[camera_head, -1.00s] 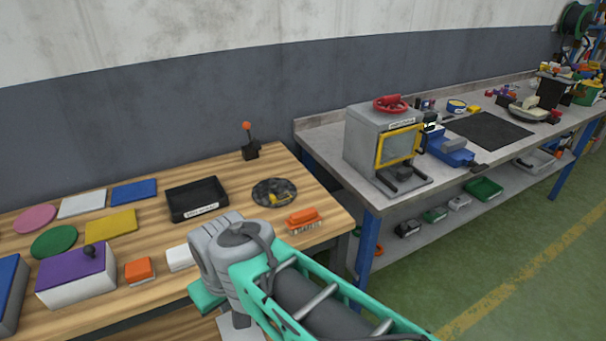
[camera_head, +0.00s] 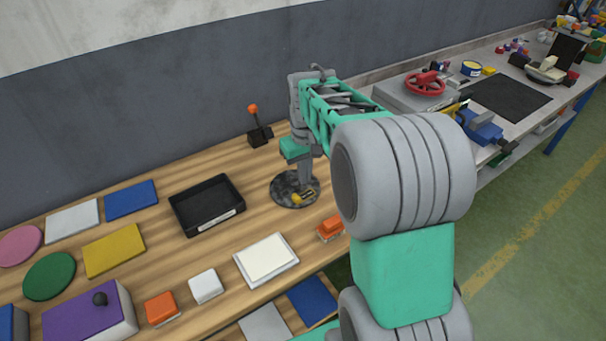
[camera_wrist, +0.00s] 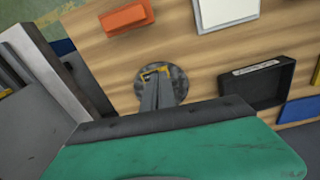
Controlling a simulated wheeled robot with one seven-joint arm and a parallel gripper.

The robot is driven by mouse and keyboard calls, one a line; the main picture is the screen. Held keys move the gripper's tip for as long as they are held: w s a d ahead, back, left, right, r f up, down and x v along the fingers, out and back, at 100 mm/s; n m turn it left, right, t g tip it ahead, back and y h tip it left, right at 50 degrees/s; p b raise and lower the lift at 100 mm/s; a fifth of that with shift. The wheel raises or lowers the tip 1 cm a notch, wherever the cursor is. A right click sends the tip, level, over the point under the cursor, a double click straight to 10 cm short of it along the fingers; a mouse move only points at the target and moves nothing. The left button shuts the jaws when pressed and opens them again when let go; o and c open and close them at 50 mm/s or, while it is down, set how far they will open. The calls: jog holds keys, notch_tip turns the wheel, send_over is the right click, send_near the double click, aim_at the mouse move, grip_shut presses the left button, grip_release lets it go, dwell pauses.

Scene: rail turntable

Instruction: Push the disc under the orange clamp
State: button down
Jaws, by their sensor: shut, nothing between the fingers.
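A dark mottled round disc (camera_head: 281,188) with a yellow piece (camera_head: 304,198) on it lies on the wooden table. In the wrist view the disc (camera_wrist: 180,84) is partly hidden behind the fingers. My gripper (camera_head: 305,187) is shut and empty, pointing down at the disc near the yellow piece; I cannot tell whether it touches. In the wrist view my gripper (camera_wrist: 156,80) overlaps the disc's middle. An orange-topped piece with a pale base (camera_head: 330,228) sits in front of the disc and also shows in the wrist view (camera_wrist: 126,18). I cannot tell if it is the clamp.
A black tray (camera_head: 177,207) stands left of the disc. A lever with an orange knob (camera_head: 258,134) is behind. A white panel (camera_head: 266,260), a white block (camera_head: 205,286) and another orange block (camera_head: 161,308) lie in front. The grey bench (camera_head: 455,95) stands at the right.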

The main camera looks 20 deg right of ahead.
jog(key=w+d+f, duration=0.2)
jog(key=w+d, duration=0.1)
jog(key=p, duration=0.3)
send_over(303, 192)
jog(key=s, duration=0.4)
jog(key=shift+g, duration=0.3)
notch_tip(303, 192, down, 8)
jog(key=shift+d+f, duration=0.15)
jog(key=w, duration=0.1)
jog(key=w+f+p, duration=0.1)
jog(key=w, duration=0.1)
jog(key=shift+a+f, duration=0.1)
jog(key=shift+a, duration=0.1)
jog(key=shift+w, duration=0.5)
jog(key=shift+w+f, duration=0.1)
